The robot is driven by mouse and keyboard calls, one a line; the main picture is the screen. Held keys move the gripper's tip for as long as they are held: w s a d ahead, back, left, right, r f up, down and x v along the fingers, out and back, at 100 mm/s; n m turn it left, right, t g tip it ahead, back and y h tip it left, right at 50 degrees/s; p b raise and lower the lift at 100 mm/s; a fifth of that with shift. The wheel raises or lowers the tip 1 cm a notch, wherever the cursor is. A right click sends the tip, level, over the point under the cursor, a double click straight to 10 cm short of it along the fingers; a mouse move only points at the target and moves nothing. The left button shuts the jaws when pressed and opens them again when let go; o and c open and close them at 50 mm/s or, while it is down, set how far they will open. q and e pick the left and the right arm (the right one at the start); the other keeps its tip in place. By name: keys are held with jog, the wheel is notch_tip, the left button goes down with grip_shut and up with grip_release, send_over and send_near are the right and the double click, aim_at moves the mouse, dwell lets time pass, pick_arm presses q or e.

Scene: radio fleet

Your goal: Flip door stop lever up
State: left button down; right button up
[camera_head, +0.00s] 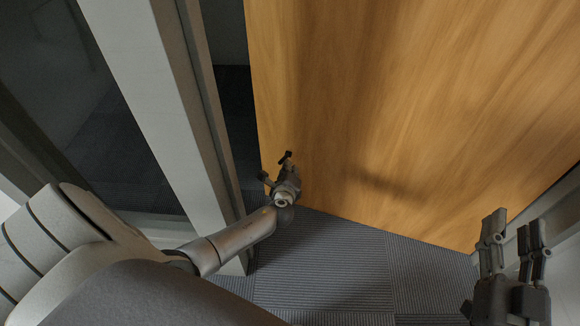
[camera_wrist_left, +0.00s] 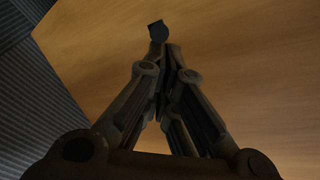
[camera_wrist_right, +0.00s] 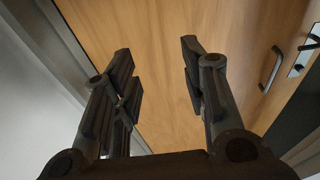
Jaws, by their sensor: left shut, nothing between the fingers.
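A wooden door (camera_head: 420,100) fills much of the head view. A small dark fitting that looks like the door stop lever (camera_wrist_left: 157,31) shows against the wood in the left wrist view, just beyond my fingertips. I cannot tell whether it is up or down, or whether the fingers touch it. My left gripper (camera_head: 283,175) is at the door's lower left corner in the head view. Its fingers (camera_wrist_left: 168,55) are shut with nothing between them. My right gripper (camera_head: 515,240) is open and empty, at the right of the head view, apart from the door.
A grey frame post (camera_head: 160,90) with dark glass stands left of the door. Ribbed grey carpet (camera_head: 330,265) lies below the door's bottom edge. A long door handle (camera_wrist_right: 272,70) and a metal lock plate (camera_wrist_right: 303,58) show in the right wrist view.

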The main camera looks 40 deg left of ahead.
jog(key=f, duration=0.1)
jog(key=f+g, duration=0.2)
jog(key=f, duration=0.1)
jog(key=shift+d+h+p, duration=0.3)
jog(key=shift+h+p, duration=0.05)
jog(key=shift+h, duration=0.05)
jog(key=shift+r, duration=0.1)
